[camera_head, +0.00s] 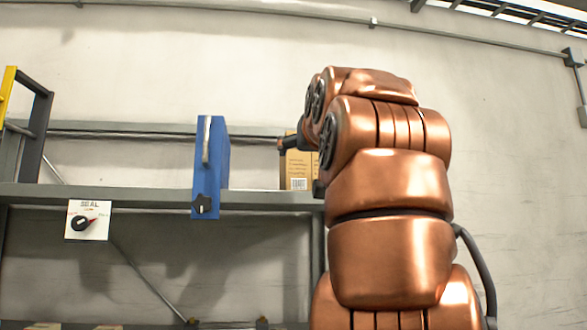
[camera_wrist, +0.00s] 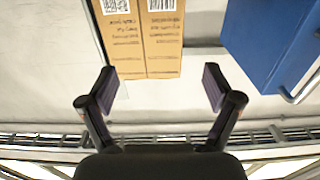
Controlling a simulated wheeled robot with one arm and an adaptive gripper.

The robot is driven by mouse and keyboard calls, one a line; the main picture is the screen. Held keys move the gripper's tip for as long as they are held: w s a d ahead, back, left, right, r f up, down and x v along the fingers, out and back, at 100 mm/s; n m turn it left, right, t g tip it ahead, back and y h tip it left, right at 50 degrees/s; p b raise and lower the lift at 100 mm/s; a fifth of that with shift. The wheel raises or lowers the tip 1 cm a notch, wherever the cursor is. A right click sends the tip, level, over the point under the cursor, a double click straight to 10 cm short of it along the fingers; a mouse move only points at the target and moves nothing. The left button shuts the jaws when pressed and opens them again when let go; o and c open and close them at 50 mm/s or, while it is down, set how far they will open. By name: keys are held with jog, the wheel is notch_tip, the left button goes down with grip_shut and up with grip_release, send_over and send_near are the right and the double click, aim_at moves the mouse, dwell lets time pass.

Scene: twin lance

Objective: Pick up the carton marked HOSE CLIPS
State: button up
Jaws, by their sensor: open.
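A tan cardboard carton (camera_head: 299,165) stands on the shelf in the head view, partly hidden behind my copper arm. In the wrist view, tan carton surfaces (camera_wrist: 160,50) show at the top, with a vertical line between two printed parts, each with a barcode label. I cannot tell whether these are two cartons or two faces of one. The print is too small to read, and no HOSE CLIPS marking is legible. My gripper (camera_wrist: 159,86) is open and empty, its fingers spread wider than the carton surfaces and apart from them.
A blue case (camera_head: 209,165) with a pale handle stands left of the carton; it also shows at upper right in the wrist view (camera_wrist: 275,40). A white dial plate (camera_head: 88,220) hangs on the shelf's (camera_head: 150,194) front edge. The shelf between plate and case looks clear.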

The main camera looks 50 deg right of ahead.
aim_at(299, 161)
jog(key=shift+f+p+x, duration=0.15)
jog(key=shift+p+x, duration=0.45)
jog(key=shift+x, duration=1.35)
jog(key=shift+f+p+x, duration=0.15)
jog(key=shift+p+x, duration=0.4)
jog(key=shift+x, duration=1.35)
jog(key=shift+w+a, duration=0.1)
jog(key=shift+a, duration=0.1)
jog(key=c, duration=1.5)
jog(key=shift+r, duration=0.15)
jog(key=shift+c, duration=0.2)
